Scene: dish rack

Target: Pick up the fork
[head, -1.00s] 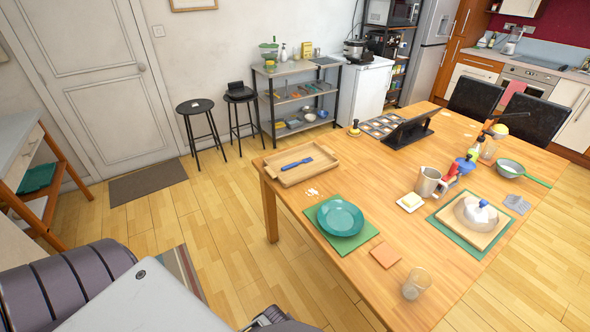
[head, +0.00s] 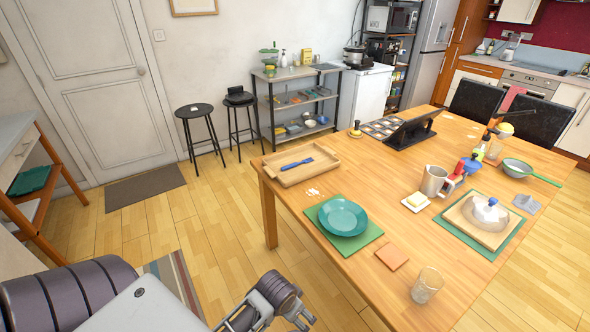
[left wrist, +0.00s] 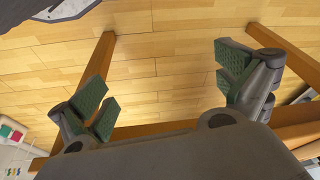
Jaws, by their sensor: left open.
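A blue utensil (head: 297,164), which looks like the fork, lies on a wooden tray (head: 322,173) at the near left corner of the table in the head view. Its tines are too small to make out. My left gripper (left wrist: 165,90) is open and empty in the left wrist view, its green-padded fingers wide apart, with wooden floor and table legs beyond. In the head view the left arm's end is low at the bottom middle, in front of the table edge and well apart from the tray. My right gripper is not in view.
Right of the tray are a teal plate (head: 342,215) on a green mat, a butter dish (head: 416,202), a pitcher (head: 433,181), a glass (head: 426,285) and a glass dome (head: 485,213) on a board. A tablet stand (head: 410,130) is behind.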

